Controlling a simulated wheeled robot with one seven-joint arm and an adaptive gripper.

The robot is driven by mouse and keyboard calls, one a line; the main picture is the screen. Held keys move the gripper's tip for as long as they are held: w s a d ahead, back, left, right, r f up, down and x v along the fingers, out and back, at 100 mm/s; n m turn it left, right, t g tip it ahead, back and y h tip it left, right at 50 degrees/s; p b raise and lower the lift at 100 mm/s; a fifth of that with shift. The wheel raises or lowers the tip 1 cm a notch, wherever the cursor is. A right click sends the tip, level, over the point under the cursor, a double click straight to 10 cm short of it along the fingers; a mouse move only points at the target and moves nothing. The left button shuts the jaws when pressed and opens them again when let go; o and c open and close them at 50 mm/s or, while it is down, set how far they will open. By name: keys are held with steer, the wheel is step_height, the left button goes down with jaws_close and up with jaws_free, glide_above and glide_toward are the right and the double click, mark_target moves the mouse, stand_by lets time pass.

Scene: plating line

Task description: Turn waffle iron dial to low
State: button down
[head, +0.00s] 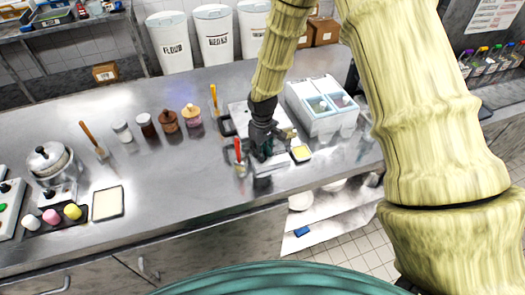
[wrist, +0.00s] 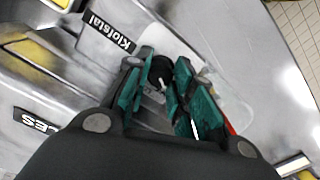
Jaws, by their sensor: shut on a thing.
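The waffle iron dial (wrist: 161,72) is a round black knob with a pale pointer line, between my gripper's fingers in the wrist view. My gripper (wrist: 168,85) has green-padded fingers and is shut on the dial. In the head view my gripper (head: 264,150) reaches down at the waffle iron on the steel counter, and the arm and fingers hide the dial. The waffle iron's front plate (head: 271,168) shows pale below my gripper. The dial's markings cannot be read.
A red-handled tool (head: 238,150) stands just left of my gripper. A yellow block on a small dish (head: 301,153) is to the right. A white bin with clear lids (head: 325,104) stands behind right. Several jars (head: 168,121) line the back. The counter's left middle (head: 180,170) is clear.

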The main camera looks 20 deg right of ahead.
steer(key=shift+m, duration=0.4)
steer(key=m+b, duration=0.2)
steer(key=m, duration=0.2)
steer(key=shift+m, duration=0.4)
steer(key=m+b, duration=0.1)
steer(key=m, duration=0.5)
stand_by(0.4)
steer(key=c, duration=1.2)
jaws_free()
